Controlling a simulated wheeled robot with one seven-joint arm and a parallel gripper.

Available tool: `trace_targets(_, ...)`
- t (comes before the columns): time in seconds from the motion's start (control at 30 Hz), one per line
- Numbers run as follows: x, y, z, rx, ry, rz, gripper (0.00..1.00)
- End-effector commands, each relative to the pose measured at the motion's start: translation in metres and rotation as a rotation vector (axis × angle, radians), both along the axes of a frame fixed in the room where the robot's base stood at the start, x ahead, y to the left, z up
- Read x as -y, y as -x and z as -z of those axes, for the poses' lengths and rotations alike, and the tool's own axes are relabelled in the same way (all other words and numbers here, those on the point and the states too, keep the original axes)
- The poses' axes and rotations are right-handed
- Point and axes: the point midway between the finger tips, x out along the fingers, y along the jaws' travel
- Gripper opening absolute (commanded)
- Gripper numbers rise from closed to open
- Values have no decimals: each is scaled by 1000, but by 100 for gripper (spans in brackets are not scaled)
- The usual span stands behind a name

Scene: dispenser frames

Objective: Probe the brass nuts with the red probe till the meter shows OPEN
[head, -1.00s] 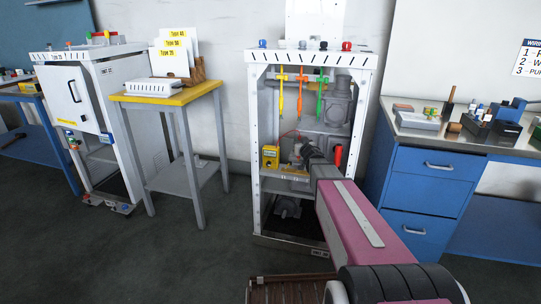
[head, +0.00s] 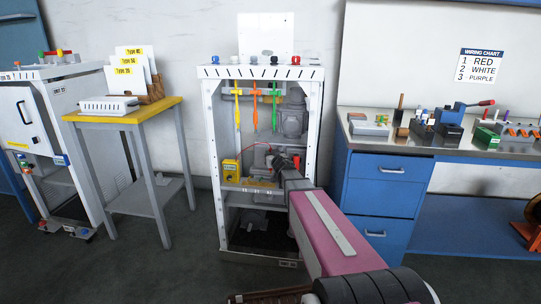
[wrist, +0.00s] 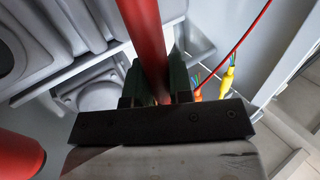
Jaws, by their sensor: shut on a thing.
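In the wrist view, my gripper (wrist: 158,88) is shut on the red probe (wrist: 145,40), a red rod standing between the dark jaws. In the head view, my gripper (head: 276,160) is inside the white frame (head: 216,150), at the height of the middle shelf. The yellow meter (head: 231,170) stands on that shelf to its left; its reading is too small to make out. A red wire (wrist: 250,35) runs past the jaws on the right. The brass nuts cannot be made out clearly; a yellowish row (head: 260,183) lies along the shelf front.
A thick red cylinder (wrist: 20,155) is at the left of the wrist view. A yellow-topped table (head: 135,115) stands left, a blue workbench (head: 385,180) right. A wiring chart (head: 481,66) reads red, white, purple.

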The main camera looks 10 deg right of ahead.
Motion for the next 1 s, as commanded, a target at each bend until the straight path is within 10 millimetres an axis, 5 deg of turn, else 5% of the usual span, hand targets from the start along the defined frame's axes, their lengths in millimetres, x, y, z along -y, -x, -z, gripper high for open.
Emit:
trace_targets(0.5, 0, 0, 40, 0, 0, 0, 0)
trace_targets(1.0, 0, 0, 50, 1, 0, 0, 0)
